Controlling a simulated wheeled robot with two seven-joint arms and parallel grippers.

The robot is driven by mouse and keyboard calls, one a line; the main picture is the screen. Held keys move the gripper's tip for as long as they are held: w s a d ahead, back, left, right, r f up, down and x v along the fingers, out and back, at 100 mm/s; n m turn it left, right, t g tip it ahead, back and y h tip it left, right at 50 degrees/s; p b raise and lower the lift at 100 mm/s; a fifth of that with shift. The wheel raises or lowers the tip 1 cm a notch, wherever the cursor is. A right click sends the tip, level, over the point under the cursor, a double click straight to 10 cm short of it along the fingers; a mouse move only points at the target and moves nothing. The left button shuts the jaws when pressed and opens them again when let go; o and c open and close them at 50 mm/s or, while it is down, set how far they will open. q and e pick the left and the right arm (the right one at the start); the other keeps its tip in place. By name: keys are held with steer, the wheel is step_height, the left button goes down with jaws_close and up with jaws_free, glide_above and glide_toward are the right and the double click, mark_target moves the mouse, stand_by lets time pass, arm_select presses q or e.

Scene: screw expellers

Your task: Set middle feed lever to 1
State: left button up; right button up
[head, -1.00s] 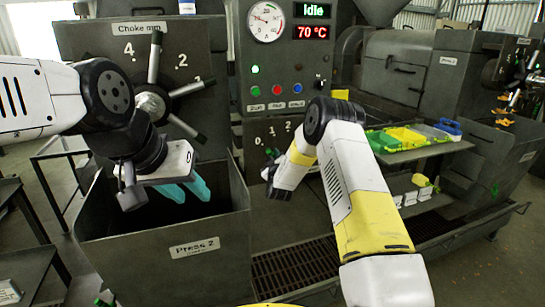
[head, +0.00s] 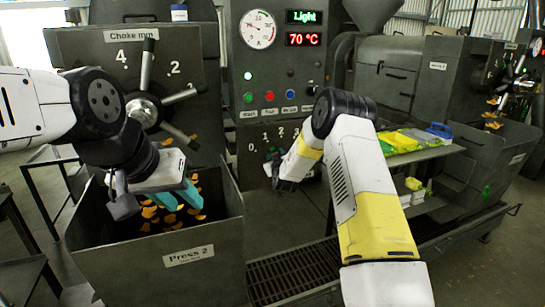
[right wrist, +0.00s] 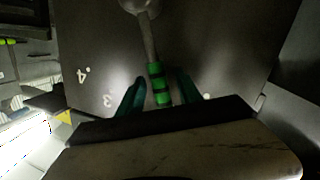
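The feed lever on the middle machine has a green-banded handle (right wrist: 158,85) in the right wrist view. Its shaft runs up to a round hub (right wrist: 138,5). My right gripper (right wrist: 160,95) is open, with one teal finger on each side of the handle and gaps visible. The lever's scale (head: 273,137) shows 0 to 3 in the head view; the lever there is mostly hidden by my right gripper (head: 272,170). In the wrist view a 4 and 3 lie left of the handle; the mark to its right is unreadable. My left gripper (head: 178,198) is open and empty above the Press 2 bin.
The Press 2 bin (head: 190,270) holds orange flakes. A spoked choke wheel (head: 145,108) is behind my left arm. A shelf with coloured trays (head: 425,152) stands at the right.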

steer(key=s, duration=0.7)
steer(key=shift+s+d+r, duration=0.25)
steer(key=shift+s+r, duration=0.1)
steer(key=shift+r, duration=0.05)
steer(key=s+d+r+m+g+y, duration=0.1)
steer(key=s+d+r+g, duration=0.1)
steer(key=s+r, duration=0.6)
steer(key=s+d+r+m+g, duration=0.1)
steer(key=s+r+g, duration=0.2)
steer(key=s+r, duration=0.45)
steer(key=s+d+m+g, duration=0.1)
steer(key=s+d+g, duration=0.1)
steer(key=s, duration=1.3)
steer(key=s+d+m+g, duration=0.1)
steer(key=s+d+g, duration=0.1)
steer(key=s, duration=1.4)
steer(key=shift+d+r+g, duration=0.15)
steer(key=shift+r+g, duration=0.25)
steer(key=shift+g, duration=0.4)
